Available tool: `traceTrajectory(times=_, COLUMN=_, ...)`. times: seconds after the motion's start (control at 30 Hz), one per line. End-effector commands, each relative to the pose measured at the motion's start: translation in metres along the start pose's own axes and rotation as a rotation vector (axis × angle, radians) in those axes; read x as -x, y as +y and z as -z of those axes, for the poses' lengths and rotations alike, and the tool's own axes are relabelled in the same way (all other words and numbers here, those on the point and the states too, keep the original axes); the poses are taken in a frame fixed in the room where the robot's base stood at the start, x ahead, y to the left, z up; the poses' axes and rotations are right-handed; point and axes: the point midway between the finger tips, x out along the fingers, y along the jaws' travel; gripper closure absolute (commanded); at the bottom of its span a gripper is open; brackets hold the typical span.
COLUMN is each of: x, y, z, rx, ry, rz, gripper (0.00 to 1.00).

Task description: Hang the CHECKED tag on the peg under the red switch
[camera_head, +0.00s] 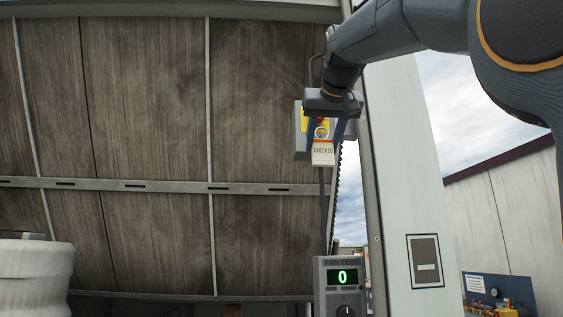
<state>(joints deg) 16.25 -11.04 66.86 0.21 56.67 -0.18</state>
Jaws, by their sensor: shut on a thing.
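The CHECKED tag (323,153) is a small pale card with dark lettering and a ring at its top. My gripper (323,127) is shut on the tag and holds it upright, in front of a grey box with a yellow face (302,124). My gripper and the tag cover most of that box. The red switch and the peg do not show; they may be hidden behind my gripper. I cannot tell whether the tag touches the box.
A grey FAN TEST panel (343,283) reading 0 stands below. A white post (405,160) rises close to the right of the box. Brown slatted panels (150,110) fill the left. A white rounded container (35,275) stands at lower left.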

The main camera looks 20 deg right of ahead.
Motion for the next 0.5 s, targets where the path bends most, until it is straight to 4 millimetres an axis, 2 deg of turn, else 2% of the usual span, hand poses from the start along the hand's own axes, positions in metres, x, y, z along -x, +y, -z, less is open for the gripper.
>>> traceTrajectory(times=0.5, x=-0.027, y=0.0, z=0.009, rx=0.0, ry=0.0, rz=0.0, gripper=0.79)
